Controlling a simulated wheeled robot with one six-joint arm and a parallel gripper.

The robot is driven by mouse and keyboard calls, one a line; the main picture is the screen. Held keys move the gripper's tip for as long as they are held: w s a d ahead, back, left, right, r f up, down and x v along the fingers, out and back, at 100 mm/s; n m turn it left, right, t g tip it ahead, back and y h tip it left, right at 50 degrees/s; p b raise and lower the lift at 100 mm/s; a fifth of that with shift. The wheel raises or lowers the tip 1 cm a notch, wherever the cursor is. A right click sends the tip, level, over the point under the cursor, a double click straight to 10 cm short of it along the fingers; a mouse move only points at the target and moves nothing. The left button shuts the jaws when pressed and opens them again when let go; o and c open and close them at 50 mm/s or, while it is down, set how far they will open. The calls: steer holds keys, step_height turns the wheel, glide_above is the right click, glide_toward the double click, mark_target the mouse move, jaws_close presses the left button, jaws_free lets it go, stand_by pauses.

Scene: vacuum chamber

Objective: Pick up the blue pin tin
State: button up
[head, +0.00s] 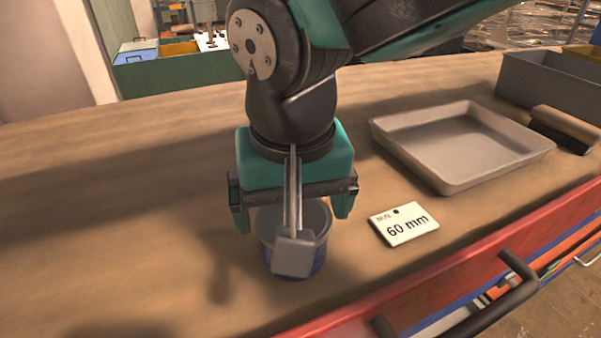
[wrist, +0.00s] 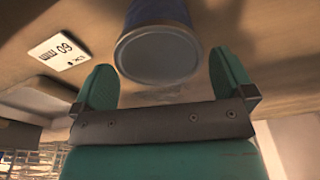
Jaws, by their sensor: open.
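The blue pin tin (head: 318,258) stands upright on the wooden bench, below my gripper in the head view. In the wrist view my gripper (wrist: 165,80) is open and empty. I cannot tell whether a finger touches the tin.
A white card marked 60 mm (head: 404,228) lies right of the tin. A shallow grey tray (head: 455,184), a brush (head: 564,128) and a grey bin (head: 548,84) are farther right. The red bench edge (head: 440,266) runs along the front. The bench at left is clear.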

steer(key=f, duration=0.4)
steer(key=shift+w+f+p, duration=0.1)
steer(key=shift+w+p, duration=0.2)
steer(key=c, duration=0.6)
